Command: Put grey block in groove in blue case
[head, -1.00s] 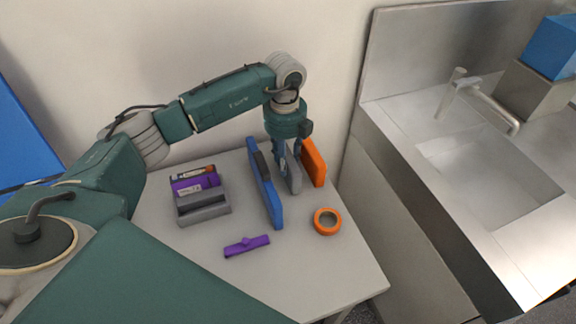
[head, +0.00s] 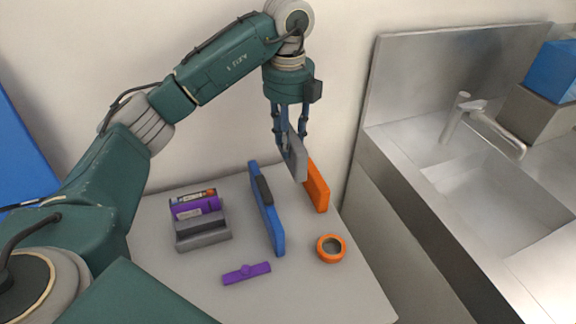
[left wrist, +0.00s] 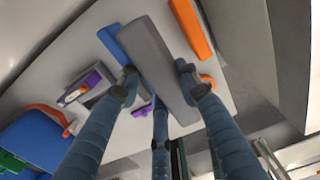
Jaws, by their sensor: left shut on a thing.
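My left gripper (head: 291,142) is shut on the grey block (head: 298,160), a flat slab held upright and raised above the table. The block also shows between the fingers in the left wrist view (left wrist: 155,70). The blue case (head: 266,215) stands upright on the table, to the left of and below the held block. A dark piece (head: 264,190) sits on its upper part; I cannot make out the groove. In the left wrist view the blue case (left wrist: 112,42) is partly hidden behind the block and a finger. My right gripper is not in view.
An orange slab (head: 317,186) stands upright just right of the grey block. An orange ring (head: 331,248) and a purple piece (head: 246,273) lie at the front of the table. A grey holder (head: 203,238) with purple and orange-black items is at left. A sink is at right.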

